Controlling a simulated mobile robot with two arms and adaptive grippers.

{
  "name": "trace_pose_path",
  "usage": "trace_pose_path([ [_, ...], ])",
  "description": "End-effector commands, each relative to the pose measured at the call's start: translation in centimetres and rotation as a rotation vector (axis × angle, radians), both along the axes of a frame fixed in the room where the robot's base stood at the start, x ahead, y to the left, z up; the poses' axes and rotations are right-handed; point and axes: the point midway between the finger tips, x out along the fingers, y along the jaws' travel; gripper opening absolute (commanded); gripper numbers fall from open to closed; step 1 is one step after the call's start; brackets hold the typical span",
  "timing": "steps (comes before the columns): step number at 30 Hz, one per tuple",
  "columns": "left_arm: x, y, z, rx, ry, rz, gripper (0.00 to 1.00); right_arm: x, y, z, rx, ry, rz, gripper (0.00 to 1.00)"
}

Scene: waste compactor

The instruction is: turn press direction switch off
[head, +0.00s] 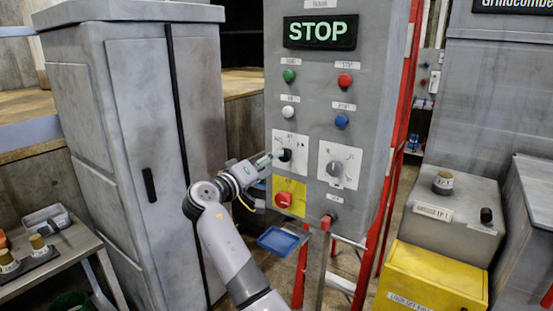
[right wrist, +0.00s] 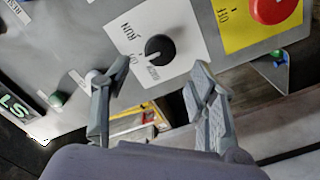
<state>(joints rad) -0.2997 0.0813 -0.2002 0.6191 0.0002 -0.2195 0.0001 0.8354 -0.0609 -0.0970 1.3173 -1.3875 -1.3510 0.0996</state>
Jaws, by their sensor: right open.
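A black rotary switch (head: 285,155) sits on a white label plate on the grey control panel (head: 310,95). A second rotary switch (head: 334,168), grey, sits on a white plate to its right; I cannot read which is the press direction switch. My right gripper (head: 268,159) is beside the black switch, coming from the left. In the right wrist view, my right gripper (right wrist: 154,86) is open and empty. The black switch (right wrist: 159,49) shows beyond the gap between its fingers, apart from them. Its plate shows "RUN". My left gripper is not in view.
A red emergency button (head: 283,200) on a yellow plate is just below the black switch. Green, red, white and blue buttons are above, under a lit STOP sign (head: 320,32). A blue tray (head: 279,240) is below. A grey cabinet (head: 140,130) stands left.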

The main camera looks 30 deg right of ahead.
Motion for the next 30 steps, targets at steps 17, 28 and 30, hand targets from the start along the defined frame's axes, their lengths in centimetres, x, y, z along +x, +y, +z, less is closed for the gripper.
trace_pose_path([
  [17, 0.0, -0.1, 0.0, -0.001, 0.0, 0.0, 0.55, -2.7, 6.5, 0.0, 0.0, 0.0, 0.0, 0.54],
  [28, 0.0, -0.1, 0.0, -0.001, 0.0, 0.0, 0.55, -2.7, 6.4, 0.0, 0.0, 0.0, 0.0, 0.54],
  [30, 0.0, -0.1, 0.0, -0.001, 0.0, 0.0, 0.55, -2.6, 6.5, -0.3, 0.0, 0.006, 0.003, 0.54],
])
